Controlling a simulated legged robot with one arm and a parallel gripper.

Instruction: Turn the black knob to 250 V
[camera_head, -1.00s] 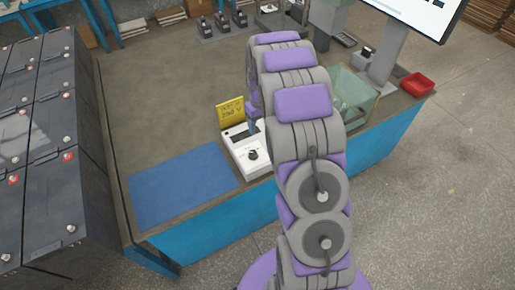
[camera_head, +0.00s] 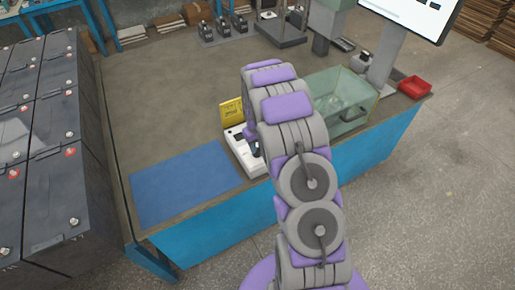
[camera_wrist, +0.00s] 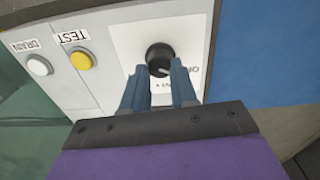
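The black knob (camera_wrist: 158,56) sits on a white panel of the tester (camera_wrist: 113,20). A pale mark shows on its lower right side, and part of the lettering around it is hidden by my fingers. My gripper (camera_wrist: 160,68) is open, its two blue fingers apart with the tips close to either side of the knob. I cannot tell whether they touch it. In the head view the white tester (camera_head: 238,152) stands at the bench's front edge, and my arm covers its right part and the knob.
A yellow button (camera_wrist: 81,59) labelled TEST and a white button (camera_wrist: 39,65) labelled DRAIN are beside the knob. A yellow sign (camera_head: 232,112) stands behind the tester. A blue mat (camera_head: 185,183) lies left, a glass tank (camera_head: 357,100) right. The bench's back left is clear.

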